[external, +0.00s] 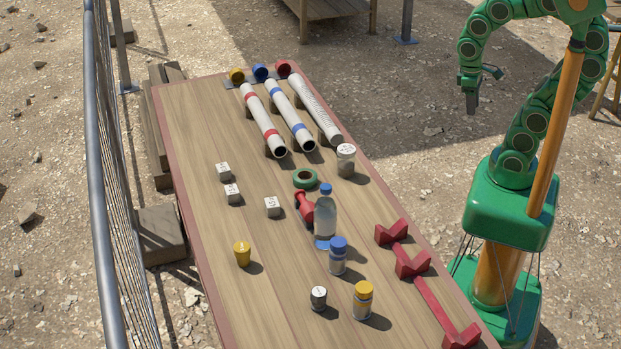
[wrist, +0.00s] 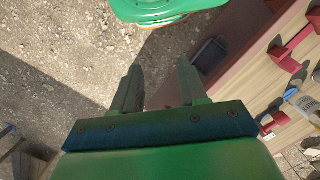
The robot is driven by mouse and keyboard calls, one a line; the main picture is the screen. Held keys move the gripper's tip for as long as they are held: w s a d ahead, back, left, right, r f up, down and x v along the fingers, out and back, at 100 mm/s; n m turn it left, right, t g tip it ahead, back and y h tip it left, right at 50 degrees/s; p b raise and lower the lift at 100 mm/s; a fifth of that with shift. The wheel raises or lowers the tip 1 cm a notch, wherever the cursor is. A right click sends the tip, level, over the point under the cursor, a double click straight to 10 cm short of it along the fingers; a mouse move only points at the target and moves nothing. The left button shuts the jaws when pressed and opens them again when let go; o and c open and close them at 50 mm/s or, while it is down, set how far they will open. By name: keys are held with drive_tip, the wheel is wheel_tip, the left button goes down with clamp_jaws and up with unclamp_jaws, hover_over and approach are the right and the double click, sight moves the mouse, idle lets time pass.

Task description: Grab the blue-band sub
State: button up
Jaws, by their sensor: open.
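The blue-band sub appears to be the middle of three pale tubes, a white tube with blue bands (external: 286,108). It lies on the far part of the wooden table (external: 190,130), with a blue round end piece at its far end. A tube with a red band (external: 258,112) lies to its left and a ribbed tube (external: 315,108) to its right. My gripper (external: 471,104) hangs off the table's right side, well apart from the tubes. In the wrist view my gripper (wrist: 157,70) has its two fingers apart with nothing between them; the tubes do not show there.
A clear bottle (external: 325,218), blue-capped jar (external: 338,257), yellow-capped jar (external: 363,300) and white-lidded jar (external: 346,160) stand on the table. A red rack (external: 412,263) lies along the right edge. Small weights (external: 232,193) sit left. A metal railing (external: 100,200) runs along the left.

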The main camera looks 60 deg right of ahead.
drive_tip(key=o, duration=0.4)
drive_tip(key=shift+c, duration=0.2)
